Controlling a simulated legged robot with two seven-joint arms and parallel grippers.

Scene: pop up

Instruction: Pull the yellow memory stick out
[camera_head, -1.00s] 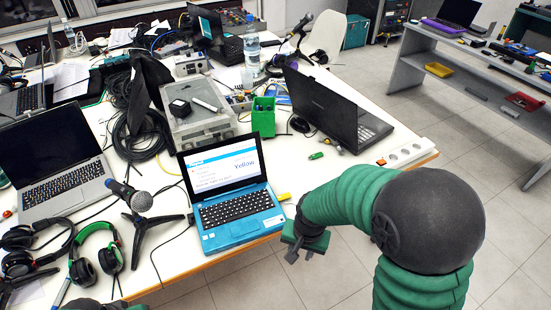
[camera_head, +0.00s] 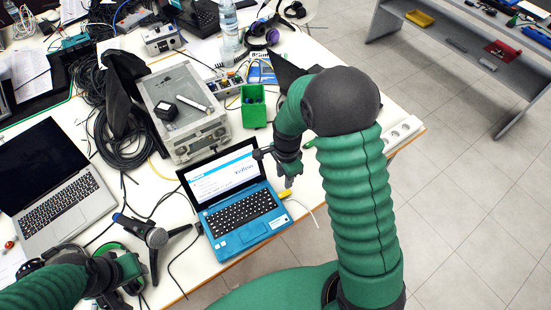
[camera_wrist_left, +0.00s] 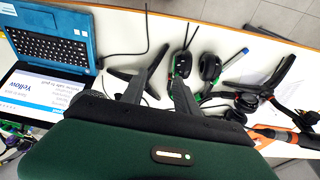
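The blue laptop (camera_head: 236,200) stands open on the white table, with "Yellow" on its screen. The yellow memory stick (camera_head: 285,193) is at the laptop's right side, by the keyboard edge. My right gripper (camera_head: 273,168) is over the laptop's right edge, just above and behind the stick. Its fingers look spread, with nothing between them. My left gripper (camera_head: 126,272) is low at the left, near the headphones. In the left wrist view its fingers (camera_wrist_left: 160,88) are apart and empty, and the laptop (camera_wrist_left: 50,35) shows at the left.
A microphone on a small stand (camera_head: 155,238) is left of the laptop. A grey laptop (camera_head: 52,185) is further left. A metal case (camera_head: 184,108) and a green box (camera_head: 253,106) stand behind. A power strip (camera_head: 403,132) lies at the table's right edge.

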